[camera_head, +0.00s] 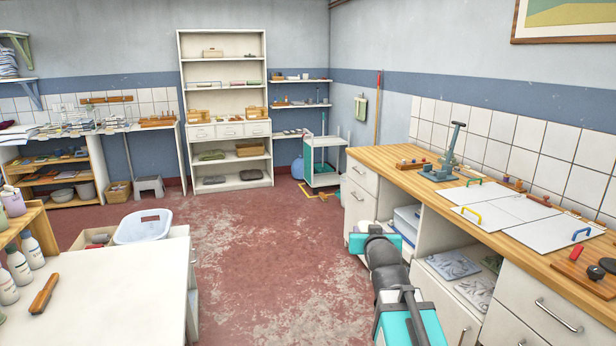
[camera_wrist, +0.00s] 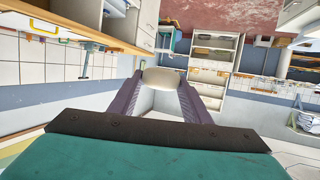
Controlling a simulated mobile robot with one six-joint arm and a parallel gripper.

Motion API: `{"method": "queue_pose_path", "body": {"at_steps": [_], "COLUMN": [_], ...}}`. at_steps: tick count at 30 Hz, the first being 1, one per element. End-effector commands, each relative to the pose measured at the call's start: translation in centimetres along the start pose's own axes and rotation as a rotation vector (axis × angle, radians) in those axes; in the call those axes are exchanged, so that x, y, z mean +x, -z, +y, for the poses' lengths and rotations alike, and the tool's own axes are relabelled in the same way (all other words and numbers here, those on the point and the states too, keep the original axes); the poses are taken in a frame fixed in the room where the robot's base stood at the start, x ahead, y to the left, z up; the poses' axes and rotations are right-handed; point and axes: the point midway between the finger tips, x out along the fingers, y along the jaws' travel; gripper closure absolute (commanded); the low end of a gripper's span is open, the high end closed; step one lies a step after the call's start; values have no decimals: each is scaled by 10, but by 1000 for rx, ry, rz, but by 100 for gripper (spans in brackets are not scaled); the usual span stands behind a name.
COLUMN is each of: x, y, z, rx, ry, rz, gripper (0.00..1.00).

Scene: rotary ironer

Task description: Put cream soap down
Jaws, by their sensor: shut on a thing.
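The cream soap (camera_wrist: 163,82) is a pale, rounded block. In the wrist view, where the room appears upside down, it sits between the tips of the two purple-grey fingers of my gripper (camera_wrist: 160,93). My gripper is shut on it and holds it in the air. In the head view my arm reaches forward over the red floor, beside the wooden counter (camera_head: 392,168). The fingers and the soap cannot be made out clearly there.
A white table (camera_head: 110,280) with bottles (camera_head: 18,265) and a pale basket (camera_head: 143,228) stand at left. A tall shelf (camera_head: 223,70) and a trolley (camera_head: 323,165) stand behind open floor.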

Motion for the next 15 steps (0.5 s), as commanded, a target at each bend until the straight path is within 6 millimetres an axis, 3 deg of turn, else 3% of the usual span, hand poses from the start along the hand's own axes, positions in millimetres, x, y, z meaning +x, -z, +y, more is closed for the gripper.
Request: {"method": "queue_pose_path", "body": {"at_steps": [15], "x": [-1], "y": [-1], "z": [-5], "rx": [-17], "ry": [54], "rz": [1], "gripper": [80]}}
